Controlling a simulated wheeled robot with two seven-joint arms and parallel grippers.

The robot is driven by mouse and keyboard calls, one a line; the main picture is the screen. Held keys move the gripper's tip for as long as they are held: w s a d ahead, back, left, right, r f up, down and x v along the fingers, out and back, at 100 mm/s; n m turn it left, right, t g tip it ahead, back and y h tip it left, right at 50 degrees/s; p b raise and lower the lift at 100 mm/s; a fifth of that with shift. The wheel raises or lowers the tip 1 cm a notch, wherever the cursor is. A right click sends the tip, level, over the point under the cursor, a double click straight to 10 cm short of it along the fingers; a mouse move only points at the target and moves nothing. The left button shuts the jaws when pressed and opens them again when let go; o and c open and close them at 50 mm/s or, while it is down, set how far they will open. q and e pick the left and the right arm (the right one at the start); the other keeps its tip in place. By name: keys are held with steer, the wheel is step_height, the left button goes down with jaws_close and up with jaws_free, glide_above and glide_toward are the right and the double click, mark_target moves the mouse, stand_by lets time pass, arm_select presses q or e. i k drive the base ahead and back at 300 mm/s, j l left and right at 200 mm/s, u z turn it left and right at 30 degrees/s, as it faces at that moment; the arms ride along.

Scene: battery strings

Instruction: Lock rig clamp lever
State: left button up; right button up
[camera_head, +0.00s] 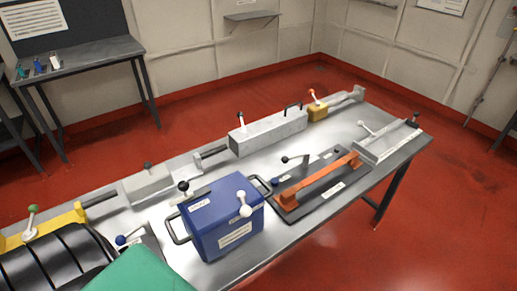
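Several levers with knobs show on the steel bench, and I cannot tell which is the rig clamp lever. One with a black knob (285,159) stands behind a rig with an orange bar (320,180) on a black base. A blue knob (275,181) sits at that rig's left end. Whether any is locked is unclear.
A blue labelled box (222,222) with side handles stands at the front middle. A grey block (266,134) is behind it. A black ribbed object (55,262) and a green shape (145,272) fill the lower left. Red floor is clear on the right.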

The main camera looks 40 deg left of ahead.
mark_target(284, 159)
steer(key=u, duration=0.8)
steer(key=i+l+z, duration=0.2)
steer(key=i+l, duration=0.3)
steer(key=l, duration=0.2)
steer(key=i+l+z, duration=0.2)
steer(key=i+l, duration=0.35)
steer(key=l, duration=0.1)
